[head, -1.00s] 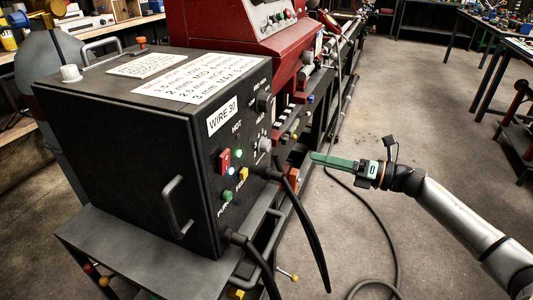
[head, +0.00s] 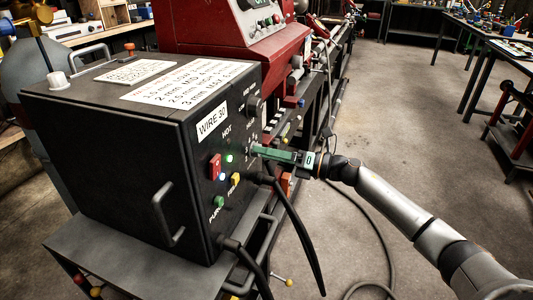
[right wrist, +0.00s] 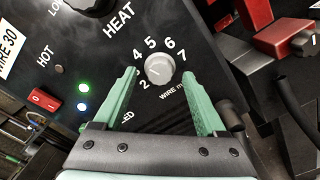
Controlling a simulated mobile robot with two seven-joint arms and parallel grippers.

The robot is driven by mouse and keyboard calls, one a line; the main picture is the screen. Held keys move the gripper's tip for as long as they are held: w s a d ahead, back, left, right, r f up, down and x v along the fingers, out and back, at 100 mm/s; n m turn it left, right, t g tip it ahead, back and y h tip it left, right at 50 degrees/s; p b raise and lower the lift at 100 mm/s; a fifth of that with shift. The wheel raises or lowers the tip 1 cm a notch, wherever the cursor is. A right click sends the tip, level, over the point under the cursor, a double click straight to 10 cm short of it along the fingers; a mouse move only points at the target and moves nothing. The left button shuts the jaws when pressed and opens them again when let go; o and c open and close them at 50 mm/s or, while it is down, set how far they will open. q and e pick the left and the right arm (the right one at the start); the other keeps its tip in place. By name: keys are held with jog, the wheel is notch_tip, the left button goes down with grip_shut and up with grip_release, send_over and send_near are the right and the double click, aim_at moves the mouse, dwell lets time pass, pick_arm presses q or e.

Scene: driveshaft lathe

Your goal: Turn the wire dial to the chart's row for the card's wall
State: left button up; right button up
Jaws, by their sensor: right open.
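The wire dial (right wrist: 159,69) is a pale grey knob on the black front panel, ringed by printed numbers from 2 to 7, with "WIRE" lettering below it. I cannot tell for sure which number its mark points at. My right gripper (right wrist: 160,78) has open green fingers, one on each side of the dial, with a gap to it in the right wrist view. In the head view, my right gripper (head: 262,150) reaches the panel from the right and its tips cover the dial area. A white chart (head: 190,80) and a smaller white card (head: 135,72) lie on the box top; their text is only partly legible.
The black box (head: 110,140) stands on a grey cart (head: 120,250). A red switch (right wrist: 43,99) and a dark heat knob (right wrist: 97,6) sit near the dial. Black cables (head: 300,235) leave the panel below my right gripper. A red lathe (head: 235,40) stands behind.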

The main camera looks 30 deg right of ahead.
jog(key=shift+w+a, duration=0.15)
grip_shut()
dwell(0.6)
